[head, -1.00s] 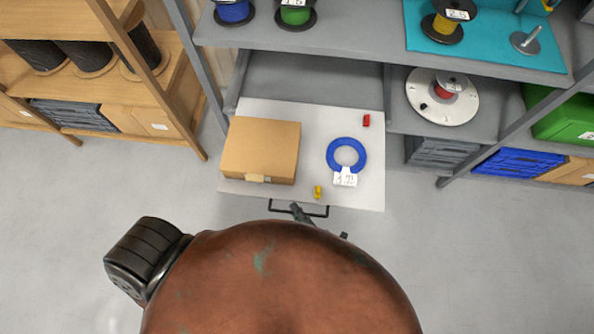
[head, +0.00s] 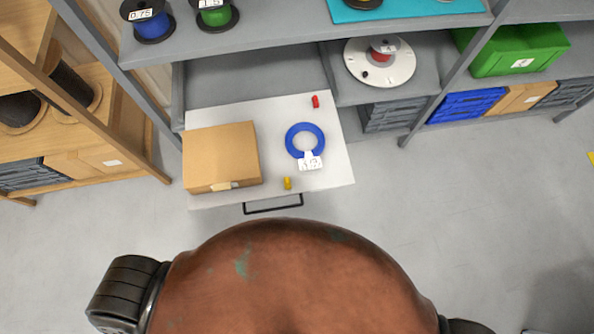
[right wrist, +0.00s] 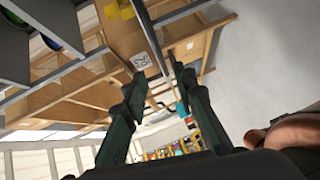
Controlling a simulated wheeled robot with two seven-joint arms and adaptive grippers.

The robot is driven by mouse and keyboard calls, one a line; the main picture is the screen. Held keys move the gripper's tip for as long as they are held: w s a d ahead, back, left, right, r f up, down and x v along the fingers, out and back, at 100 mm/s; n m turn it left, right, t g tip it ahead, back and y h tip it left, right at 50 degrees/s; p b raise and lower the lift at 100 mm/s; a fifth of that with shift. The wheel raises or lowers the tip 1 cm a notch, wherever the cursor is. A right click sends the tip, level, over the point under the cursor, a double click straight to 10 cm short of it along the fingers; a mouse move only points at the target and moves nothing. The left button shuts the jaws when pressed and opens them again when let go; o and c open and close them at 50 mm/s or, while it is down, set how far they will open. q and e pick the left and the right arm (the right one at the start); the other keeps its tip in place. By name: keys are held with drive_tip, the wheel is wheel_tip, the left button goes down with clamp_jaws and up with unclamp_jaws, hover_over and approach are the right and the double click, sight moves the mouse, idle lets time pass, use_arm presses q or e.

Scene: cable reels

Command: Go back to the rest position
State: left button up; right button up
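My right gripper (right wrist: 156,73) shows in the right wrist view, its two dark fingers apart with nothing held between them. Shelving and floor lie beyond the fingers. Neither gripper shows in the head view, where my own body fills the bottom. The pulled-out white drawer (head: 330,165) stands clear of any gripper there. On it lie a closed cardboard box (head: 221,155), a blue cable ring (head: 291,138) with a white label, a red piece (head: 315,101) and a yellow piece (head: 287,183).
A grey shelf rack (head: 270,42) with reels stands behind the drawer. A wooden rack (head: 130,150) is at left. Green (head: 515,50) and blue (head: 465,105) bins sit at right. The floor (head: 480,190) at right is open.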

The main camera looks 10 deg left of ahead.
idle(0.4)
drive_tip(key=w+d+f+m+t+h+p, duration=0.3)
drive_tip(key=w+d+f+m+h, duration=0.3)
drive_tip(key=d+f, duration=0.45)
drive_tip(key=s+d+f+m+g+h+p, duration=0.1)
drive_tip(key=s+d+f+m+h+p, duration=0.15)
drive_tip(key=d+f+m, duration=0.5)
drive_tip(key=s+d+f+m+g+h+p, duration=0.1)
drive_tip(key=s+d+f+m+h, duration=0.2)
drive_tip(key=d+f, duration=0.6)
drive_tip(key=s+d+f+m+g+h+p, duration=0.25)
drive_tip(key=s+d+f+m, duration=0.25)
drive_tip(key=s+d, duration=0.3)
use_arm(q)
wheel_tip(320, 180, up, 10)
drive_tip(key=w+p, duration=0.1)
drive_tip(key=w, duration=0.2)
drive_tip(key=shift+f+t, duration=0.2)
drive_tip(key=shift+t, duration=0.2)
use_arm(e)
drive_tip(key=s+f+m+g, duration=0.2)
drive_tip(key=s+m, duration=0.1)
drive_tip(key=s, duration=0.8)
drive_tip(key=s+d+f+m+g+h, duration=0.1)
drive_tip(key=s+f+m+g, duration=0.1)
drive_tip(key=s, duration=0.8)
drive_tip(key=shift+s+d+f+m+g, duration=0.15)
drive_tip(key=shift+s+f+m+g, duration=0.2)
drive_tip(key=shift+m, duration=0.5)
